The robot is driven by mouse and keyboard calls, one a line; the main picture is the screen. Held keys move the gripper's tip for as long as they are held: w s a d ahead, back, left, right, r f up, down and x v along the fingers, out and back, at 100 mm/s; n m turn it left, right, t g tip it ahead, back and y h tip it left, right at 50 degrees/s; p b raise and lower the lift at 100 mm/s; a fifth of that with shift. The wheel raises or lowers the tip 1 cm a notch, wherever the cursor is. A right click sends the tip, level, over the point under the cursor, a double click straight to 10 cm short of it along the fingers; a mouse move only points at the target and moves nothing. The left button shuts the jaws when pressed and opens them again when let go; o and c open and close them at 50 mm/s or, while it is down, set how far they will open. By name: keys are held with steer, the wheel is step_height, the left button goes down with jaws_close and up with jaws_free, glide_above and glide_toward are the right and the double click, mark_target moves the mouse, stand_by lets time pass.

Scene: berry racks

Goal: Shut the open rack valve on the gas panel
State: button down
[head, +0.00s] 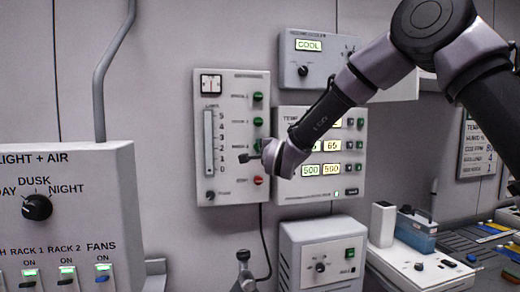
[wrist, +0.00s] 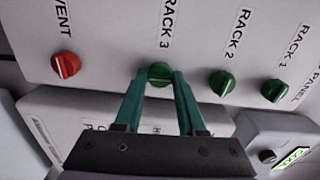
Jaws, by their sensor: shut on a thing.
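The gas panel (head: 231,185) is a tall white box on the wall with a column of round knobs and a vertical scale. In the wrist view, green knobs labelled RACK 1 (wrist: 274,90), RACK 2 (wrist: 222,83) and RACK 3 (wrist: 160,69) sit in a row with a red VENT knob (wrist: 65,65). My gripper (wrist: 159,78) has its two teal fingers on either side of the RACK 3 knob, shut on it. The fingertips partly cover that knob, so its exact turn is hard to read. In the head view my gripper (head: 250,157) is at the panel's lower right.
A panel with lit number displays (head: 320,190) is close on the right, behind my arm. A COOL display box (head: 310,72) hangs above it. A light and air box (head: 90,180) stands at left. A bench (head: 400,262) with a blue container (head: 416,232) is at lower right.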

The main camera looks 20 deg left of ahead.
steer(key=shift+f+n, duration=0.1)
steer(key=shift+n, duration=8.6)
steer(key=c, duration=0.5)
jaws_free()
